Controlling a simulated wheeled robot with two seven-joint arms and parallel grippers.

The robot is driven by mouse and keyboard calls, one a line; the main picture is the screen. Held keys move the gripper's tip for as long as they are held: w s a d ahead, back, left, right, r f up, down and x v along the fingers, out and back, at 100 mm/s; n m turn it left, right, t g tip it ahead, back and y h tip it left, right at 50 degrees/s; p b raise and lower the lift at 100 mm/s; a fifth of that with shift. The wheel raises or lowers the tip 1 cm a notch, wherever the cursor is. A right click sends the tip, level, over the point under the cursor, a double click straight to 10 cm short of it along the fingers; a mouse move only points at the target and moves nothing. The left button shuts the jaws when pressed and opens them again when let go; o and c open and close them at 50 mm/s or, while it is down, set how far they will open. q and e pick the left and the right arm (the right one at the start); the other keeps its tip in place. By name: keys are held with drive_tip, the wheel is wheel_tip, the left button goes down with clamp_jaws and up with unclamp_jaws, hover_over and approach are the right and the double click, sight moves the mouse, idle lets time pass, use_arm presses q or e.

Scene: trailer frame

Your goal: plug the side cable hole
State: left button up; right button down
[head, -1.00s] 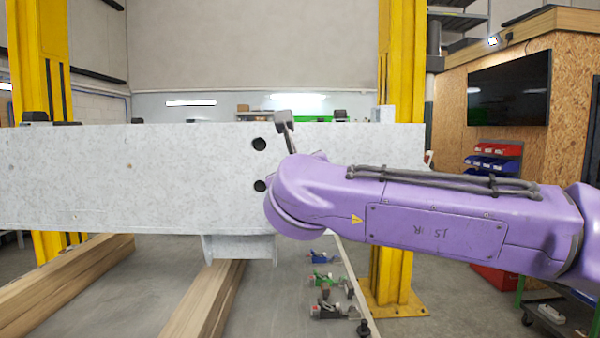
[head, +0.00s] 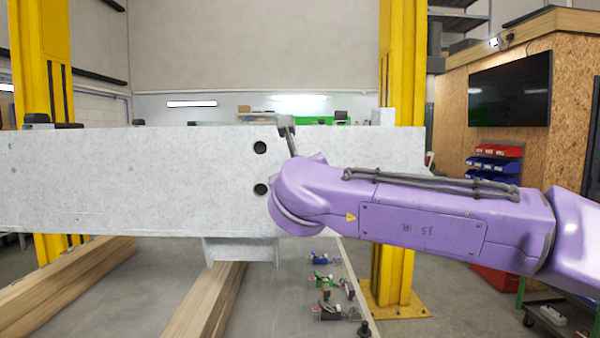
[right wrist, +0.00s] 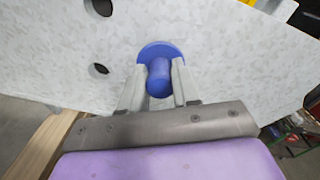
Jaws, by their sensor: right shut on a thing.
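A blue plug (right wrist: 159,80) with a round flange and a narrower stem shows in the right wrist view. My right gripper (right wrist: 158,70) is shut on its stem, a finger on each side. The flange faces the pale grey speckled beam (right wrist: 225,45) and looks close to or against it; I cannot tell whether the plug is inside a hole. Two dark holes (head: 260,147) (head: 260,189) show in the beam's side face, left of my right arm. In the head view my right arm hides the gripper and plug. My left gripper is not in view.
Wooden beams (head: 205,300) lie under the frame. A yellow post (head: 395,200) stands behind the beam's right end. Several small coloured fittings (head: 325,285) lie below on the right. A dark grey piece (head: 287,130) sticks up beside my arm.

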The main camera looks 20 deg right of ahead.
drive_tip(key=shift+w+d+r, duration=0.15)
drive_tip(key=shift+w, duration=0.25)
drive_tip(key=c, duration=0.8)
unclamp_jaws()
drive_tip(key=shift+w+d, duration=0.1)
drive_tip(key=shift+w, duration=0.2)
drive_tip(key=shift+o, duration=0.2)
drive_tip(key=shift+w, duration=0.1)
drive_tip(key=b+v, duration=0.4)
drive_tip(key=v, duration=0.6)
drive_tip(key=shift+s+b, duration=0.3)
drive_tip(key=shift+b, duration=0.05)
